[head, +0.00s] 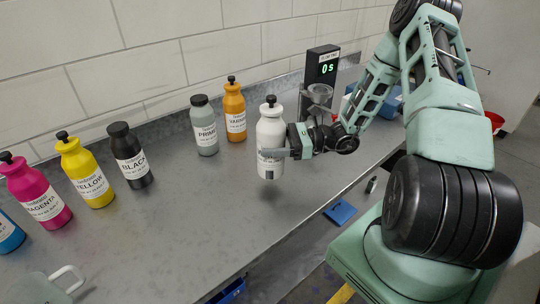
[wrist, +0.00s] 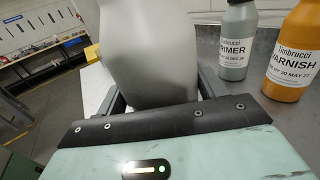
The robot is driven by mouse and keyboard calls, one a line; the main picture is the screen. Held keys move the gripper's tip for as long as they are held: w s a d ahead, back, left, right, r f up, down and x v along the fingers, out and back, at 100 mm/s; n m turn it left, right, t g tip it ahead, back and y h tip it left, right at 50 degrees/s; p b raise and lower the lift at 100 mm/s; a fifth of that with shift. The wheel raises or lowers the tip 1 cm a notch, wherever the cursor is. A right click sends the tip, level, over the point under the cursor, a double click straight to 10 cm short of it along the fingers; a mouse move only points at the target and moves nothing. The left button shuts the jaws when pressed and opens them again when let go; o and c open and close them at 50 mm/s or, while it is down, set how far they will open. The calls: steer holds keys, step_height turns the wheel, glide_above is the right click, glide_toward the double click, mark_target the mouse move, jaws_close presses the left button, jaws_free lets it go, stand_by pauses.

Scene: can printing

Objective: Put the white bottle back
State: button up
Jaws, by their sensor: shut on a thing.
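The white bottle (head: 271,135) has a black cap and a label, and is upright in the head view. My gripper (head: 274,153) is shut around its body from the right. The bottle appears held a little above the bench, with a dark shadow below it. In the wrist view the white bottle (wrist: 148,50) fills the space between my gripper's fingers (wrist: 160,90); its top and label are out of that view.
On the grey bench (head: 200,225), the primer bottle (head: 204,128) and varnish bottle (head: 235,110) stand behind. Black (head: 130,158), yellow (head: 85,172) and magenta (head: 38,192) bottles stand left, with a gap between black and primer. A device (head: 322,70) reads 0 s. A clear jug (head: 48,286) is front left.

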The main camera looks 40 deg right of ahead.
steer(key=shift+f+p, duration=0.5)
steer(key=shift+f, duration=1.8)
steer(key=shift+f, duration=0.1)
steer(key=o, duration=1.6)
steer(key=shift+f, duration=0.1)
steer(key=shift+r, duration=0.25)
steer(key=b+v, duration=0.4)
steer(key=v, duration=0.8)
steer(key=shift+d+f, duration=0.1)
